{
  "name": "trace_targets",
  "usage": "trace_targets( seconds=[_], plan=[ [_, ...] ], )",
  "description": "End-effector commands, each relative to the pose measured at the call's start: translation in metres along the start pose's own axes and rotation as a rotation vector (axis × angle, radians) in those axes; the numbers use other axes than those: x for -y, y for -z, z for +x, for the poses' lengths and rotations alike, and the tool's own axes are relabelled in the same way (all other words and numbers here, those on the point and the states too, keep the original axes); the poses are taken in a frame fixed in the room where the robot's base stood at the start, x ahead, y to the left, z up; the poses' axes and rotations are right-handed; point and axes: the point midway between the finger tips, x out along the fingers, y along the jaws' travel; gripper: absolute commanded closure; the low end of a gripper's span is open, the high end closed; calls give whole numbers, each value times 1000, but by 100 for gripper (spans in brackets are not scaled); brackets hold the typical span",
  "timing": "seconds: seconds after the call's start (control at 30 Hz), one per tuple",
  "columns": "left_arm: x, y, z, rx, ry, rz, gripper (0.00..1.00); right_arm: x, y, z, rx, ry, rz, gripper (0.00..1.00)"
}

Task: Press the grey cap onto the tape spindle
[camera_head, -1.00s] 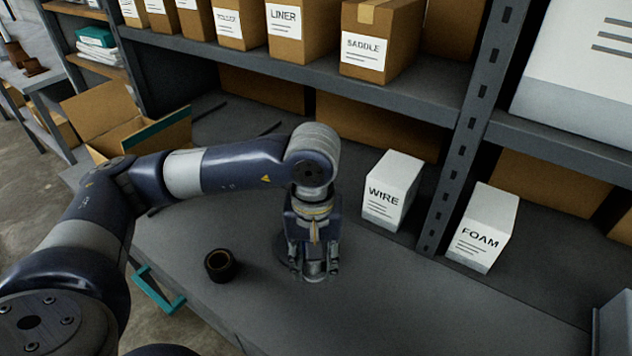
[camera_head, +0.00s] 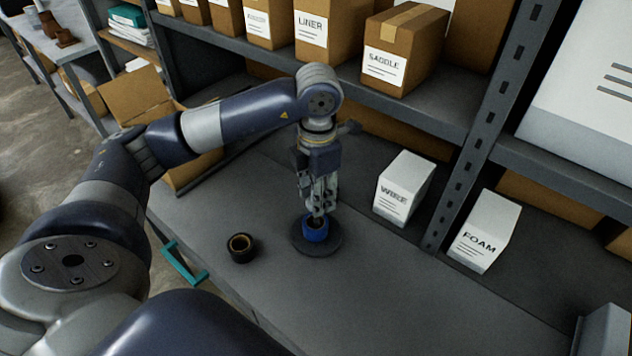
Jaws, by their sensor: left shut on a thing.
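The tape spindle stands on a round dark base (camera_head: 331,246) on the grey bench top. A blue tape ring (camera_head: 314,233) sits upright on this base. My left gripper (camera_head: 319,212) points down from above, its fingertips at the ring's top opening. It is shut on a small grey piece that I take to be the grey cap; the fingers hide most of it. I cannot tell whether the cap touches the spindle, and the spindle's post is hidden. My right gripper is not in view.
A black tape ring (camera_head: 241,248) lies left of the base. White boxes marked WIRE (camera_head: 403,183) and FOAM (camera_head: 486,230) stand to the right, beside a shelf upright (camera_head: 475,150). An open carton (camera_head: 137,97) stands at the back left. The front bench is clear.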

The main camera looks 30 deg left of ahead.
Motion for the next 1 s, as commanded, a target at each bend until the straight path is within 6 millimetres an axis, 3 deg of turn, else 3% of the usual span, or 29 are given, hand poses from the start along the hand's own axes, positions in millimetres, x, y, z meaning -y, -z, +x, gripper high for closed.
trace_targets(
  seconds=[0.13,0.37,0.7,1.0],
  plan=[
    [-5,0,-4,-1,0,-108,76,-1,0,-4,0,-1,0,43],
    [-6,0,3,-1,0,-131,76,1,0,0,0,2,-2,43],
    [-6,0,33,-2,0,-129,76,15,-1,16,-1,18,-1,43],
    [-6,0,59,-1,-1,-128,76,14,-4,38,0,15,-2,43]
  ],
)
